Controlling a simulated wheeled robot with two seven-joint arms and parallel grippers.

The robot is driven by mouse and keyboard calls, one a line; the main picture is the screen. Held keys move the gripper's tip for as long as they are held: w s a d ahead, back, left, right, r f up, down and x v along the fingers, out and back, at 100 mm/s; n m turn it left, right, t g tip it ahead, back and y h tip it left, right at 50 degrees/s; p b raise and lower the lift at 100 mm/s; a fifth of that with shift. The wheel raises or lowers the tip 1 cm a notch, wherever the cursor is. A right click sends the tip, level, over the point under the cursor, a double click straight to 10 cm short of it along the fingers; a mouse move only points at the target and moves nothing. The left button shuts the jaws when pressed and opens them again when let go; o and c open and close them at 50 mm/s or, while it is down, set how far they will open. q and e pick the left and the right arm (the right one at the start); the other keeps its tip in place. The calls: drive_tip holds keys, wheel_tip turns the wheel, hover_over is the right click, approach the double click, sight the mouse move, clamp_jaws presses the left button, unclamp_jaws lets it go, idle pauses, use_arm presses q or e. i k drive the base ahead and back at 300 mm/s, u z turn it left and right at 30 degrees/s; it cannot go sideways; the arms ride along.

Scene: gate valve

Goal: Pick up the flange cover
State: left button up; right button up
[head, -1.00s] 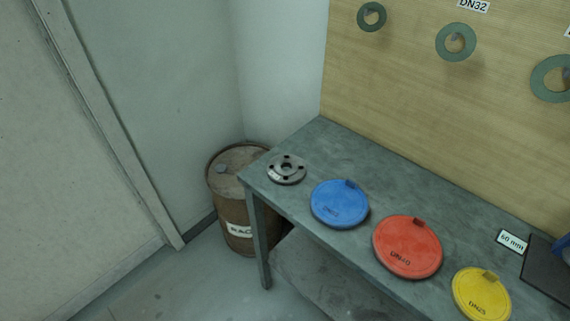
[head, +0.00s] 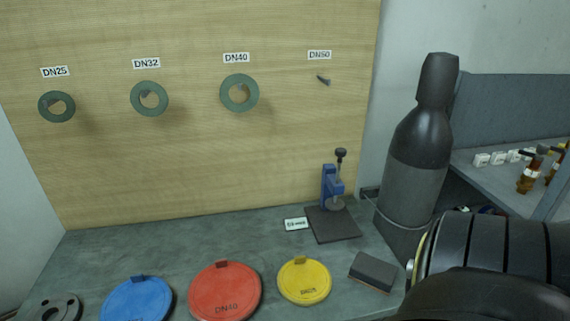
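Three round flange covers with small tabs lie flat in a row on the bench (head: 220,248) in the head view. The blue cover (head: 137,298) is at the left and is cut by the bottom edge. The red cover (head: 225,288), marked DN40, is in the middle. The smaller yellow cover (head: 304,280) is to its right, and its marking looks like DN25. Nothing touches the covers. Neither of my gripper's fingers shows. A large black ringed part at the lower right looks like my own right arm and hides that corner.
A grey steel flange (head: 55,307) lies at the bench's left end. A blue gauge stand (head: 330,190) on a dark plate, a small label and a dark block (head: 373,271) sit right. A tall dark cylinder (head: 418,150) stands beyond. Green gaskets (head: 239,93) hang on the board.

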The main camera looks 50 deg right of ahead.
sight(303, 280)
drive_tip(key=z, duration=1.55)
